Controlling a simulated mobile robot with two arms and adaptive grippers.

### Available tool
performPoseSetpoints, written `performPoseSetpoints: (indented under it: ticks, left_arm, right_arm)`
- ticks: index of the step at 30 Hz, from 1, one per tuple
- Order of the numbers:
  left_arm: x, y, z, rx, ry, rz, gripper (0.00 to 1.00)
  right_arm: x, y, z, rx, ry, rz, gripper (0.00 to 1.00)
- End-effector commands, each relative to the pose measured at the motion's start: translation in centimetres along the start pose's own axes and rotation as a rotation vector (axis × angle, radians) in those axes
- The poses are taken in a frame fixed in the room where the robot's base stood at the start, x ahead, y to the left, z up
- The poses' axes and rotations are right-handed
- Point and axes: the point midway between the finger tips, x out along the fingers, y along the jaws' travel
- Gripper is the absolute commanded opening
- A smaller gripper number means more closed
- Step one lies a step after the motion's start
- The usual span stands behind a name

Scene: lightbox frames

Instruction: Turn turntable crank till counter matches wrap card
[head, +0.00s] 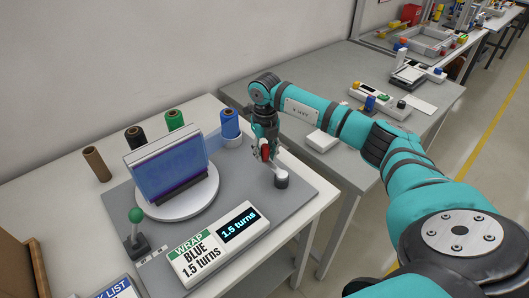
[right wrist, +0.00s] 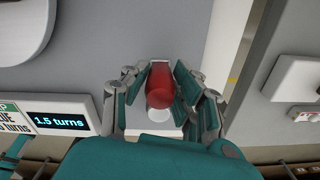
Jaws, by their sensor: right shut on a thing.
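The white turntable (head: 178,207) carries an upright box (head: 168,172) covered in translucent blue film. A faint strip of film seems to run from it toward the blue spool (head: 230,124). The wrap card (head: 196,258) reads "WRAP BLUE 1.5 turns". The counter (head: 239,225) beside it reads "1.5 turns", also in the right wrist view (right wrist: 60,122). My right gripper (head: 265,152) is shut on the crank's red handle (right wrist: 160,82), its fingers on both sides. The crank's grey hub (head: 281,181) stands at the board's right. My left gripper is out of view.
Brown (head: 97,164), black (head: 135,138) and green (head: 175,120) spools stand behind the turntable. A green-knobbed lever (head: 136,215) is at the board's front left. A checklist (head: 118,289) lies in front. A second table (head: 335,80) with devices stands behind my right arm.

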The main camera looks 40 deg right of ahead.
Motion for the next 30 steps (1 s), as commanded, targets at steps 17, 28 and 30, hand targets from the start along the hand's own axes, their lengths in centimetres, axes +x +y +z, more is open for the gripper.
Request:
performPoseSetpoints:
  ticks: [17,28,30]
  left_arm:
    - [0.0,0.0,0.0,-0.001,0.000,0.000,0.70]
    - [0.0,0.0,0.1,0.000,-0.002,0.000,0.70]
    - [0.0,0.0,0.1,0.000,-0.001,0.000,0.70]
  right_arm:
    - [-0.1,0.0,0.1,-0.001,-0.002,-0.001,0.49]
    - [-4.4,0.0,0.2,-0.002,-0.007,0.001,0.49]
    - [-6.0,-0.1,0.2,-0.002,-0.008,0.000,0.49]
